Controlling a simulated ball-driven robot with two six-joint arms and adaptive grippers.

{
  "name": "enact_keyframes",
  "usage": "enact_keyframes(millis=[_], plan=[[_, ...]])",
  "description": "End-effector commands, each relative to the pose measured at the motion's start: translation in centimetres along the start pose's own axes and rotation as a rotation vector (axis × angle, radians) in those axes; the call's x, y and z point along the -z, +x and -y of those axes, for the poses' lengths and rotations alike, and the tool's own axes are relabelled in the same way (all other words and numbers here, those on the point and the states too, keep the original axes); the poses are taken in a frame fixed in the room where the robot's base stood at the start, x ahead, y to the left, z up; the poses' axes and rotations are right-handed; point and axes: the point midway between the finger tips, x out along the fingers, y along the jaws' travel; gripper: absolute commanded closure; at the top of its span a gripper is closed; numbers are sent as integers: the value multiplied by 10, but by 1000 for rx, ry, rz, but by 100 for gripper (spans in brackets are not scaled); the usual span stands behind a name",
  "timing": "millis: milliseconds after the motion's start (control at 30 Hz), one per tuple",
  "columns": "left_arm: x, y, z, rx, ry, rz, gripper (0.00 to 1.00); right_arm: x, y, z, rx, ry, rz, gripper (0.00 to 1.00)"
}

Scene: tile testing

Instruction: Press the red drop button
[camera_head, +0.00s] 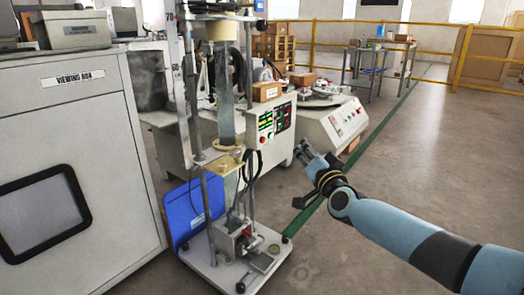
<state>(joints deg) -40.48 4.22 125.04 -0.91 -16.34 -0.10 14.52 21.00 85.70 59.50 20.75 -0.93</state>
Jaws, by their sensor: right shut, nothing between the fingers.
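A tall drop-test stand (200,130) stands in the middle, with a vertical tube and a flat base plate (205,262). A light control box (272,122) with two dark display panels and small coloured buttons sits just behind it. Which small spot is the red drop button is too small to tell. My right gripper (304,152) reaches in from the right, in front of the white machine and to the right of the control box in the picture. It is shut and empty, and no contact with the box shows. My left gripper is out of view.
A large white viewing box (110,140) fills the left side. A blue panel (190,212) leans behind the stand's base. A low white machine (335,122) stands right of the control box. The floor (440,150) on the right is open, with a yellow railing (400,30) behind.

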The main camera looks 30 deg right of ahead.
Motion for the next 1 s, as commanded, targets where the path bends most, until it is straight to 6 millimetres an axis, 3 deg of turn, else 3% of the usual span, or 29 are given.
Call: enact_keyframes(millis=[433, 833, 1000], plan=[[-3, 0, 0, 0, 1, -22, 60, -4, 6, 3, -2, 2, 1, 100], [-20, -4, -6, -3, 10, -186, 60, -29, 48, 25, -1, 2, 2, 100], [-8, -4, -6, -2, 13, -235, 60, -35, 62, 33, -1, 1, 1, 100]])
